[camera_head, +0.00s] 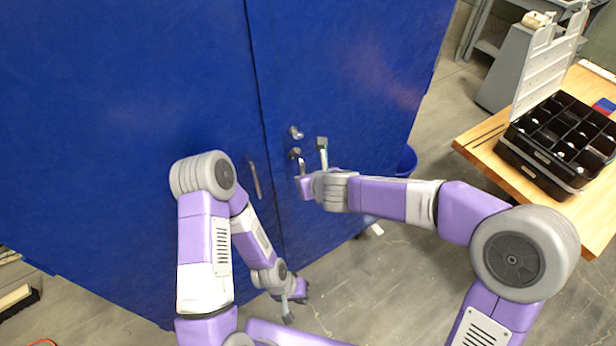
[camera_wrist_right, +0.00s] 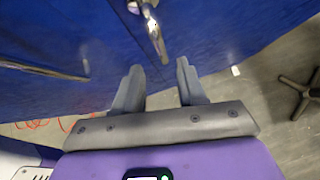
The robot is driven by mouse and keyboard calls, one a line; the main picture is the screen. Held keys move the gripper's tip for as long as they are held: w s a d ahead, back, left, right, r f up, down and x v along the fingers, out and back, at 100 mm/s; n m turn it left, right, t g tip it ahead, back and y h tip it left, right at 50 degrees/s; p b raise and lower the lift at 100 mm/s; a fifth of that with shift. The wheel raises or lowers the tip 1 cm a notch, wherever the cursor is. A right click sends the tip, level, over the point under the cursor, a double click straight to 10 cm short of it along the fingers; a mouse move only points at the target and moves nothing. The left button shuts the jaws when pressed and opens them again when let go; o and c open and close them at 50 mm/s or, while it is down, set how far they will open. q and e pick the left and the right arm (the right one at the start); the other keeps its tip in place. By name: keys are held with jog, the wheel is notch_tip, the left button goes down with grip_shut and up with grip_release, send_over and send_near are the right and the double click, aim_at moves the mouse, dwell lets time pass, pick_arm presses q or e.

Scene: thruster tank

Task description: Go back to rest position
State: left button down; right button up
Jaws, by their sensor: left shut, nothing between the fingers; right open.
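A tall blue cabinet (camera_head: 340,60) with closed doors fills the left and middle of the head view. My left gripper (camera_head: 296,303) hangs low in front of the cabinet, near its bottom edge, shut and empty. My right gripper (camera_head: 312,158) is open and empty, close to the door handle (camera_head: 297,154). In the right wrist view, the two fingers of my right gripper (camera_wrist_right: 158,82) stand apart. The handle (camera_wrist_right: 153,30) shows beyond the fingertips, with nothing between the fingers.
A wooden table (camera_head: 478,150) at the right bears a black compartment case (camera_head: 540,165) with its lid raised. A long door handle (camera_head: 255,180) is near my left forearm. Grey floor (camera_head: 375,290) is clear in front.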

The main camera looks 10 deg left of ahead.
dwell(0.3)
jog(key=s+d+f+n+g+h, duration=0.1)
jog(key=s+d+f+n, duration=0.1)
jog(key=d+f+n, duration=0.7)
jog(key=s+d+f+n+g+h, duration=0.15)
jog(key=d+f+n, duration=0.35)
jog(key=f, duration=0.6)
jog(key=s+d+f+n+g, duration=0.1)
jog(key=s+d+f+n, duration=0.1)
jog(key=s+f+n, duration=0.1)
jog(key=s+d+f+n+g+y, duration=0.1)
jog(key=s+d+f+n+g, duration=0.1)
jog(key=s, duration=0.6)
jog(key=s+d+f+n+g, duration=0.1)
jog(key=s+d+f+n, duration=0.3)
jog(key=s+f+n, duration=0.1)
jog(key=shift+s+f+n, duration=0.4)
jog(key=shift+s+n, duration=0.3)
jog(key=shift+n, duration=0.4)
